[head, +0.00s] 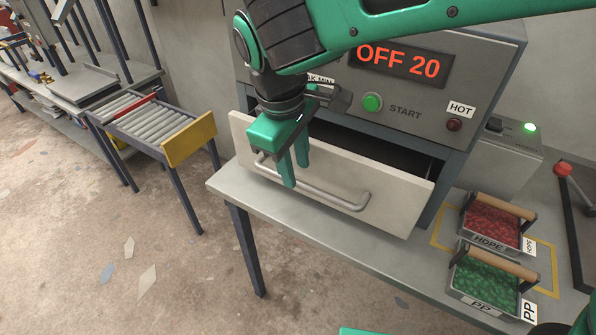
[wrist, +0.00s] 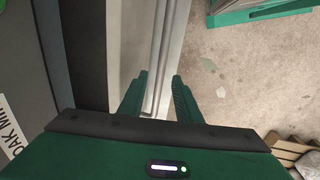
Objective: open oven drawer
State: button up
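The oven (head: 425,118) stands on the workbench, with a display reading "OFF 20". Its pale drawer front (head: 395,200) stands out from the body, and a dark gap shows behind its top edge, so the drawer is partly open. A grey bar handle (head: 335,198) runs along the drawer front. My gripper (head: 296,176) is at the left part of the handle, fingers pointing down. In the wrist view the handle (wrist: 163,60) passes between my two fingers (wrist: 160,82), which are apart with a visible gap beside the bar. The drawer's inside is mostly hidden.
A green START button (head: 372,103) and a HOT lamp (head: 454,125) are on the oven panel. Bins of red pellets (head: 490,222) and green pellets (head: 484,283) stand on the bench at right. A roller conveyor (head: 150,120) stands at left. Floor in front is clear.

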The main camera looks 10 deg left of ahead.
aim_at(298, 181)
jog(key=shift+w+d+f, duration=0.1)
jog(key=shift+w+f, duration=0.05)
jog(key=shift+f, duration=0.65)
jog(key=shift+w+f, duration=0.15)
jog(key=shift+f, duration=0.65)
grip_shut()
jog(key=shift+s, duration=0.1)
jog(key=s+a, duration=0.5)
jog(key=s, duration=0.8)
jog(key=s+a, duration=0.5)
jog(key=s, duration=0.9)
jog(key=shift+s, duration=0.2)
jog(key=shift+a+r, duration=0.1)
grip_release()
